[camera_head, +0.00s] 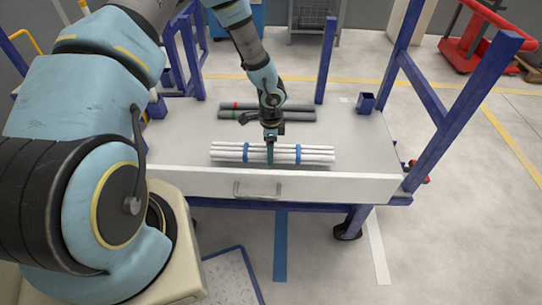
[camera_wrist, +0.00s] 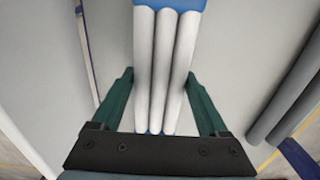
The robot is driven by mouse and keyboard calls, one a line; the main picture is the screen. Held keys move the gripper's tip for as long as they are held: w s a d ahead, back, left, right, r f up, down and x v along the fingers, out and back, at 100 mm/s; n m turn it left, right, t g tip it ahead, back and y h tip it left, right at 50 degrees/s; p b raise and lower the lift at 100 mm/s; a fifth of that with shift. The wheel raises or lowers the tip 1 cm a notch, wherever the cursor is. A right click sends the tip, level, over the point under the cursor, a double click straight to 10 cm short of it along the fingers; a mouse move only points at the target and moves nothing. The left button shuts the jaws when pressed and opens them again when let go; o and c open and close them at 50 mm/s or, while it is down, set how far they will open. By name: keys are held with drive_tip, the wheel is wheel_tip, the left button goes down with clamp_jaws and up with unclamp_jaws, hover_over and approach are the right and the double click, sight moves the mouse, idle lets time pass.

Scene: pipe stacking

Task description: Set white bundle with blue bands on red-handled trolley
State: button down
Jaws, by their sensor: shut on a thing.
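The white bundle with blue bands (camera_head: 225,152) lies lengthwise across the front part of the grey top of a blue-framed bench. My gripper (camera_head: 271,155) points down at its middle, between the two blue bands. In the wrist view, the green fingers of my gripper (camera_wrist: 159,85) stand on both sides of the white pipes (camera_wrist: 163,65) and are shut on them. I cannot tell whether the bundle touches the bench top or hangs just above it. A red trolley (camera_head: 478,42) stands on the floor at the far right, partly cut off by the frame edge.
Grey pipes (camera_head: 290,107) with red and green marks lie behind the bundle; grey pipes also show at the right of the wrist view (camera_wrist: 290,95). The blue-framed bench (camera_head: 365,140) has corner posts and a front panel with a handle (camera_head: 257,190). Floor at right is mostly clear.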

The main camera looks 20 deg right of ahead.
drive_tip(key=shift+f, duration=1.6)
drive_tip(key=shift+f, duration=0.2)
unclamp_jaws()
drive_tip(key=shift+r, duration=0.1)
